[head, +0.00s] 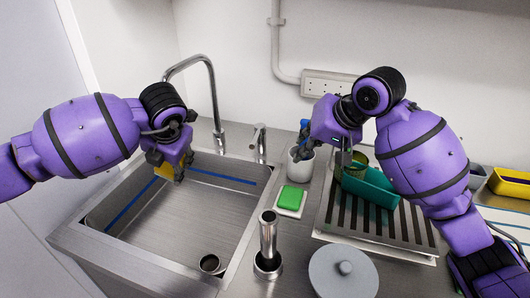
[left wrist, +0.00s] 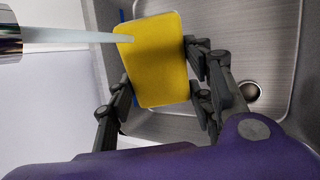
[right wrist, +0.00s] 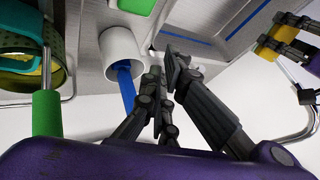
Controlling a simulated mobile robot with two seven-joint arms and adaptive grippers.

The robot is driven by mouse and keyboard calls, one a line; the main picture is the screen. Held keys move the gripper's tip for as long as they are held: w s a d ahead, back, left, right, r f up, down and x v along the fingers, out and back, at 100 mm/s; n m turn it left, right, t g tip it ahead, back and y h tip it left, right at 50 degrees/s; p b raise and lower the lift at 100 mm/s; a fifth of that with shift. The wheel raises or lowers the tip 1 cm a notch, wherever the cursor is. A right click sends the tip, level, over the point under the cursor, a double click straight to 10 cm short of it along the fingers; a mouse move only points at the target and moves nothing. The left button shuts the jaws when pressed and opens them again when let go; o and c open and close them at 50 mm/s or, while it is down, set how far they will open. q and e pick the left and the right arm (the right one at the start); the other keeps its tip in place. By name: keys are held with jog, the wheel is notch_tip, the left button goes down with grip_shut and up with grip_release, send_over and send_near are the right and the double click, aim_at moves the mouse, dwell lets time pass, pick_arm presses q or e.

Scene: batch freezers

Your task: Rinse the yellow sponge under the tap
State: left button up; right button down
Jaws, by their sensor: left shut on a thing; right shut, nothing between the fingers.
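The yellow sponge (left wrist: 158,65) is held between the fingers of my left gripper (left wrist: 165,85), over the sink (head: 190,215). In the head view, the sponge (head: 163,170) is mostly hidden by my left gripper (head: 168,165). The tap (head: 213,90) arches over the back of the sink, its spout end hidden behind my arm. In the left wrist view, a pale water stream runs from the spout (left wrist: 10,35) to the sponge's upper left corner. My right gripper (head: 343,157) is shut and empty above the counter, near the white cup.
A green sponge (head: 290,198) lies on a small white dish. A teal container (head: 372,188) sits on the drain rack (head: 375,230). A grey round lid (head: 343,272) is at the front.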

pick_arm(q)
jog(key=shift+a, duration=0.15)
jog(key=shift+w, duration=0.1)
pick_arm(e)
jog(key=w+a+f, duration=0.6)
jog(key=a, duration=0.3)
jog(key=shift+a+n+y, duration=0.15)
jog(key=shift+n+y, duration=0.15)
jog(key=shift+n, duration=0.1)
